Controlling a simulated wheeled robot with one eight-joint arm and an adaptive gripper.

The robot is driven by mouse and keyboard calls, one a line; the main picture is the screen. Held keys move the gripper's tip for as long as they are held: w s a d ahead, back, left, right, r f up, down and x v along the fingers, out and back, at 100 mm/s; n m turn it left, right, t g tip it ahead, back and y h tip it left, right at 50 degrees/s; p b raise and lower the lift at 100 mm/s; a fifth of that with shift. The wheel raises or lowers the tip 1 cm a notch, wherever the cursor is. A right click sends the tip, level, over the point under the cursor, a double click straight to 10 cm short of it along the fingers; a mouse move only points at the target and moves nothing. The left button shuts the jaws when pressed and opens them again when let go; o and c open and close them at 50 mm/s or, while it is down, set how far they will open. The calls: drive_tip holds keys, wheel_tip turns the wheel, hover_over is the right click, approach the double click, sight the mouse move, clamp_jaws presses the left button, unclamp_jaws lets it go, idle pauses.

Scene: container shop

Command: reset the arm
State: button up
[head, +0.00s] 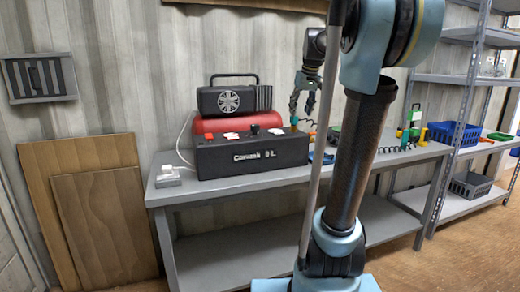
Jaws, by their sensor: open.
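My arm stands in the middle right of the head view and covers part of the workbench (240,182). My gripper (302,118) hangs open, pointing down, in front of the back wall. It appears just above the right end of the black compressor unit (250,157), near a small yellow and blue part there. I see nothing between its fingers. Whether the fingertips touch that part, I cannot tell.
The compressor has a red tank (238,124) and a black motor. A blue crate (453,134) and shelving (465,80) stand to the right. Wooden boards (100,225) lean at left. Coiled hoses and coloured tools lie on the bench's right part.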

drive_tip(key=s+f+m+g+h, duration=0.1)
drive_tip(key=s+f+m, duration=0.1)
drive_tip(key=s+f, duration=2.9)
drive_tip(key=shift+s+a+f+m+g, duration=0.3)
drive_tip(key=shift+s+a+f+m, duration=0.1)
drive_tip(key=shift+s, duration=0.15)
drive_tip(key=shift+w+f, duration=0.2)
drive_tip(key=shift+w, duration=0.25)
